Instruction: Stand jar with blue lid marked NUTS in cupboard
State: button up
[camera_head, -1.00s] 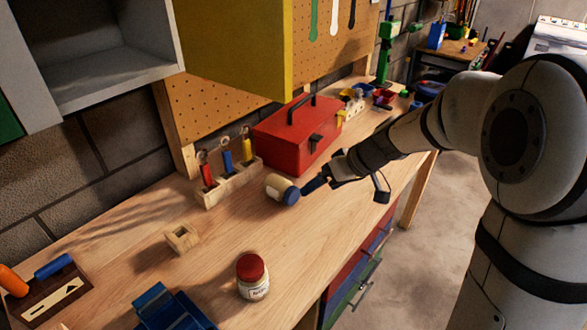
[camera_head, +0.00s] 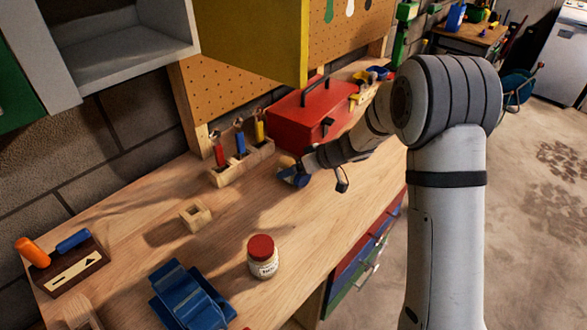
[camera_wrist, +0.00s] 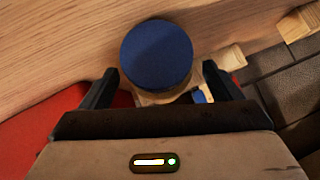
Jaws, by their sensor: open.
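The jar with the blue lid (camera_head: 293,179) is on the workbench in front of the wooden tool rack. In the head view its body is mostly hidden by my gripper (camera_head: 299,175). In the wrist view the round blue lid (camera_wrist: 156,54) faces the camera, and a little pale body shows below it. My gripper's two dark fingers (camera_wrist: 160,70) are apart, one on each side of the lid; I cannot tell whether they touch the jar. No NUTS marking is readable. The grey open cupboard (camera_head: 130,68) hangs on the wall at upper left.
A red-lidded jar (camera_head: 263,258) stands at the bench front. A red toolbox (camera_head: 308,118) is behind my gripper. The cupboard's yellow door (camera_head: 250,40) hangs open over the bench.

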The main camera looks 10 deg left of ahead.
jog(key=shift+a+f, duration=0.1)
jog(key=shift+a, duration=0.05)
jog(key=c, duration=1.4)
notch_tip(320, 180, up, 10)
jog(key=shift+f+b, duration=0.15)
jog(key=shift+b, duration=0.5)
jog(key=shift+w+d, duration=0.1)
jog(key=shift+d, duration=0.1)
jog(key=d+f+m+t+h, duration=0.35)
jog(key=d+m, duration=0.25)
jog(key=d, duration=1.1)
jog(key=d+f+m+t+h, duration=0.35)
jog(key=d+m, duration=0.25)
jog(key=d, duration=1.2)
jog(key=a, duration=0.7)
jog(key=shift+r, duration=0.4)
